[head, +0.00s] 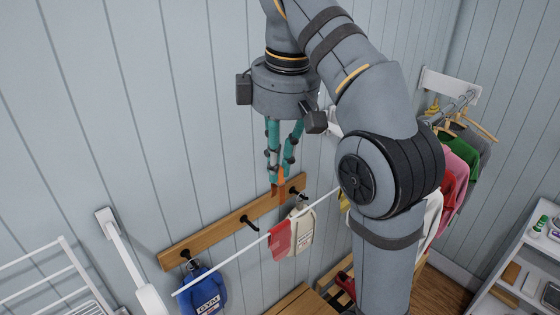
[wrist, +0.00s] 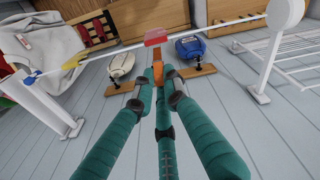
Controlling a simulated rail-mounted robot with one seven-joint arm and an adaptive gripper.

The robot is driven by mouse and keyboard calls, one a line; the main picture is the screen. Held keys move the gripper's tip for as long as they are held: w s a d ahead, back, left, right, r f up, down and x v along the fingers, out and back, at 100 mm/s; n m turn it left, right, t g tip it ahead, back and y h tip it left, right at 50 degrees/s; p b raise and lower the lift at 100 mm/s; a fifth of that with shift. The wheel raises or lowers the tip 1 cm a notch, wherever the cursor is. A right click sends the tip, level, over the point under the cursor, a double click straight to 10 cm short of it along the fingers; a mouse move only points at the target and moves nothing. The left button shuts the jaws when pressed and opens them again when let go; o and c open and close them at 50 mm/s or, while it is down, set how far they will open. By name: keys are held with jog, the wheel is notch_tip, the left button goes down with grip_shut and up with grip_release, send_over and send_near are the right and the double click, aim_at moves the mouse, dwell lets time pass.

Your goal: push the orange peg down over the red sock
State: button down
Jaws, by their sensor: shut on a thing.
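My gripper (head: 277,180) has teal fingers that point down and are shut on the orange peg (head: 281,174). In the wrist view the orange peg (wrist: 158,73) shows between the fingertips of my gripper (wrist: 159,84). The red sock (head: 280,240) hangs over the white line (head: 235,256). In the head view the peg is above the sock, with a gap between them. In the wrist view the red sock (wrist: 156,37) lies just beyond the peg.
A wooden hook rail (head: 225,228) is on the wall behind the line. A blue gym bag (head: 205,290) and a cream bag (head: 300,227) hang from it. A yellow peg (wrist: 75,62) is farther along the line. A white line post (head: 128,260) stands at left.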

aim_at(279, 182)
jog(key=shift+w+d+f+b, duration=0.1)
jog(key=shift+d+f+b, duration=0.15)
jog(key=shift+f+b, duration=0.3)
notch_tip(279, 182, down, 3)
jog(key=shift+a+f+b, duration=0.1)
jog(key=shift+a+b, duration=0.05)
jog(key=shift+b, duration=1)
jog(key=shift+f+b, duration=0.9)
jog(key=shift+f, duration=0.15)
jog(key=shift+f, duration=0.25)
jog(key=shift+f+b, duration=1.8)
jog(key=shift+f, duration=0.45)
jog(key=c, duration=1.7)
grip_release()
